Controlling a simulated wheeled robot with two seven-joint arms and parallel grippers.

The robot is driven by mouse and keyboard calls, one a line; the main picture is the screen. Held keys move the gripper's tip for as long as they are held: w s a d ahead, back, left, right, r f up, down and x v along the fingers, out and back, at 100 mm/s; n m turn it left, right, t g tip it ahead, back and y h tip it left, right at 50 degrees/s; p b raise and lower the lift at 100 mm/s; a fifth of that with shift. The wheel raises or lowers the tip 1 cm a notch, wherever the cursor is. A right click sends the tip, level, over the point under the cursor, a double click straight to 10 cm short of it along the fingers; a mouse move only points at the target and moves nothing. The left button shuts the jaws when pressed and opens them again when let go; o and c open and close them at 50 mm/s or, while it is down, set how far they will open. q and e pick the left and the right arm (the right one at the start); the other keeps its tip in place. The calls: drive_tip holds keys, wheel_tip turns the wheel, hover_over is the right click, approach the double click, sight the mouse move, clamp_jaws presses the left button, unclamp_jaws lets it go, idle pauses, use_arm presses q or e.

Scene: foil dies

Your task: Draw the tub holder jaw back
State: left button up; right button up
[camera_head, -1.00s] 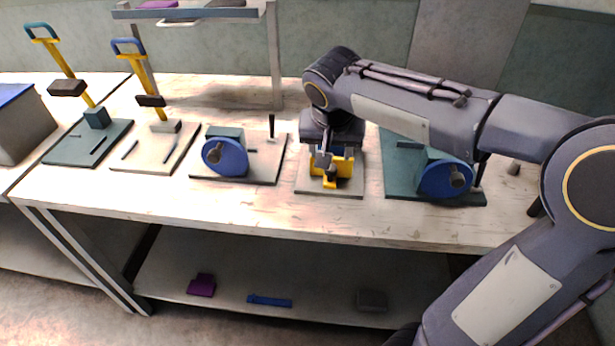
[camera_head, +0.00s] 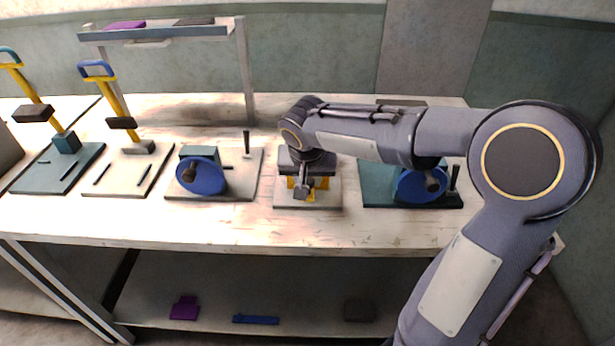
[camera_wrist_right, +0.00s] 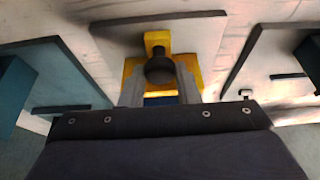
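The tub holder is a yellow fixture (camera_head: 311,196) on a pale base plate (camera_head: 328,195) at the middle of the bench. In the right wrist view its yellow part (camera_wrist_right: 157,40) carries a dark round knob (camera_wrist_right: 160,69). A bit of blue shows below the knob. My right gripper (camera_head: 302,184) is over the holder, pointing down, and hides much of it. In the wrist view its two grey fingers (camera_wrist_right: 159,88) stand apart, one on each side of the knob, with gaps visible. Whether they touch the holder is unclear. My left gripper is not in view.
Stations with blue wheels stand on both sides: one on a pale plate (camera_head: 202,177), one on a teal plate (camera_head: 385,192). Yellow-handled presses (camera_head: 113,92) stand farther left. A raised shelf (camera_head: 170,34) is behind. Purple, blue and dark pieces lie on the lower shelf.

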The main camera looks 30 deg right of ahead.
sight(308, 180)
clamp_jaws()
drive_tip(key=shift+w+d, duration=0.4)
drive_tip(key=shift+w, duration=0.25)
drive_tip(key=shift+w+d, duration=0.4)
drive_tip(key=shift+w, duration=0.25)
drive_tip(key=shift+w+d+r, duration=0.1)
drive_tip(key=shift+w, duration=0.05)
drive_tip(key=o, duration=0.5)
unclamp_jaws()
drive_tip(key=shift+w, duration=0.1)
drive_tip(key=v, duration=0.7)
drive_tip(key=shift+s+r+p, duration=0.2)
drive_tip(key=shift+r+p, duration=0.1)
